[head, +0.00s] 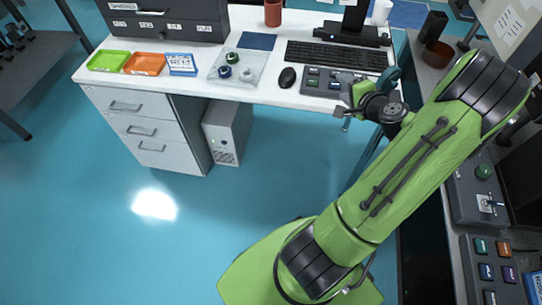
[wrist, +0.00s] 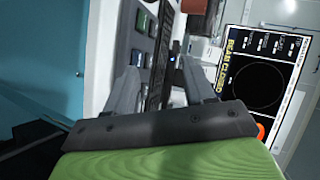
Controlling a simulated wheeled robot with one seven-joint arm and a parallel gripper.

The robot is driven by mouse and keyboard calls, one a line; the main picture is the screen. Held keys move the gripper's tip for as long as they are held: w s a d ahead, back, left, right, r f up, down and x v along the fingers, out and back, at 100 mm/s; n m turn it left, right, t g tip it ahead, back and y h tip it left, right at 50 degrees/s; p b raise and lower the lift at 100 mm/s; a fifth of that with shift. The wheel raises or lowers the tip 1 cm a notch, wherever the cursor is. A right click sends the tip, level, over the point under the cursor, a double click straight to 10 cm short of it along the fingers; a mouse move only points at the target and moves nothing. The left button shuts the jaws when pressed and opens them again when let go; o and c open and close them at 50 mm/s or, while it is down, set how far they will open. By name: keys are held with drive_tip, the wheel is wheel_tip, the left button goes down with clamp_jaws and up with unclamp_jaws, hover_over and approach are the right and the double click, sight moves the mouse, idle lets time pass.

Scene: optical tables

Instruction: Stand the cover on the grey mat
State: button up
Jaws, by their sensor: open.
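A pale grey square (head: 215,73), which looks like the grey mat, lies on the white desk in the head view. Small round pieces stand on it: a dark green one (head: 232,58), a dark blue one (head: 225,71) and a whitish one (head: 248,71). I cannot tell which thing, if any of these, is the cover. My gripper (head: 347,101) is over the desk's front right edge, by the button panel and well right of the grey square. In the wrist view my gripper (wrist: 160,88) has its fingers apart, with nothing seen held between them.
Green (head: 108,61) and orange (head: 145,64) trays sit at left. A red cylinder (head: 272,13) stands behind. A screen (wrist: 262,85) reads "BEAM CLOSED".

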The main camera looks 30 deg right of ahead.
drive_tip(key=w+a+r+n+g+y, duration=0.25)
drive_tip(key=a+n, duration=0.35)
drive_tip(key=a, duration=0.6)
drive_tip(key=w+a+r+n+g+y, duration=0.2)
drive_tip(key=a+r+n, duration=0.3)
drive_tip(key=a, duration=0.6)
drive_tip(key=s+a+r+n+g, duration=0.1)
drive_tip(key=s+a+n, duration=0.3)
drive_tip(key=s, duration=0.5)
drive_tip(key=s+a+r+n+g, duration=0.2)
drive_tip(key=s+a+r+n, duration=0.1)
drive_tip(key=s+a, duration=0.6)
drive_tip(key=shift+n+h, duration=0.35)
drive_tip(key=shift+n, duration=0.25)
drive_tip(key=shift+r, duration=0.15)
